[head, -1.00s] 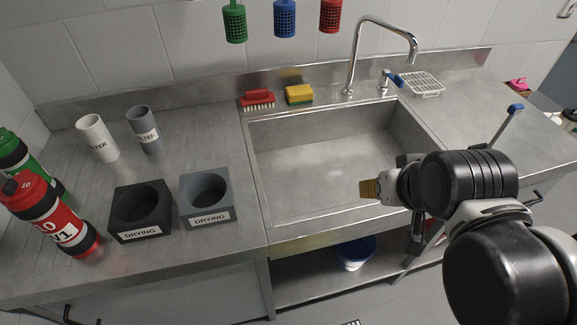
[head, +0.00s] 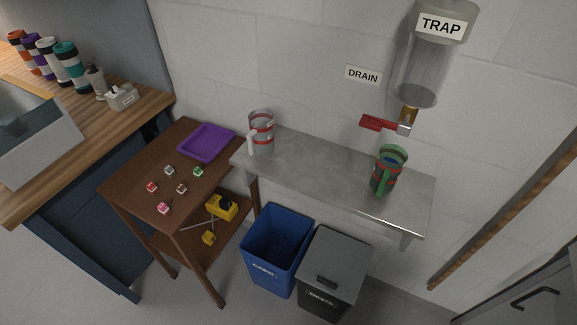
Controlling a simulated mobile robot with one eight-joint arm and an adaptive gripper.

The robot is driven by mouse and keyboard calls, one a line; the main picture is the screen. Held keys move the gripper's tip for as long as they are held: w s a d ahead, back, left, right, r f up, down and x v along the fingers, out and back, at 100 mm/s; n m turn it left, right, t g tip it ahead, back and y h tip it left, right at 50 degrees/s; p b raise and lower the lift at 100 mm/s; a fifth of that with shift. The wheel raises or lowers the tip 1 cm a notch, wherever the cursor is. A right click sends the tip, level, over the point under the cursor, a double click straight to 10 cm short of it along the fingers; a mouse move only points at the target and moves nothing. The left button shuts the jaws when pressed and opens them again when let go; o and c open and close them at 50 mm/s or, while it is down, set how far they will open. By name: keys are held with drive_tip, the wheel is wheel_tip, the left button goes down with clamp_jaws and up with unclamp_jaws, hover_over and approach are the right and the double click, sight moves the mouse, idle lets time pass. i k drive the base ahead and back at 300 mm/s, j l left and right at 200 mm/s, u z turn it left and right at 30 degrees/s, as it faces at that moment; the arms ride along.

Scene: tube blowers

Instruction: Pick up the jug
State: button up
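Two jugs stand upright on a metal shelf (head: 320,171) against the wall in the head view. One jug (head: 263,131) at the shelf's left end is clear or grey, with red bands and a white handle on its left side. The other jug (head: 390,168), towards the right end, is dark with a green rim, red bands and a green handle facing me. It stands below the outlet of the trap. I cannot tell which of the two the task means. My gripper is not in view, and nothing touches either jug.
A clear trap vessel (head: 424,75) with a red-handled valve (head: 377,122) hangs above the shelf's right part. Below stand a blue bin (head: 275,250) and a grey-lidded waste bin (head: 333,272). A brown table (head: 150,182) with a purple tray (head: 206,129) and small cubes adjoins the shelf's left.

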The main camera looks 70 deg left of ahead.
sight(391, 159)
drive_tip(key=u, duration=1.85)
drive_tip(key=j, duration=0.1)
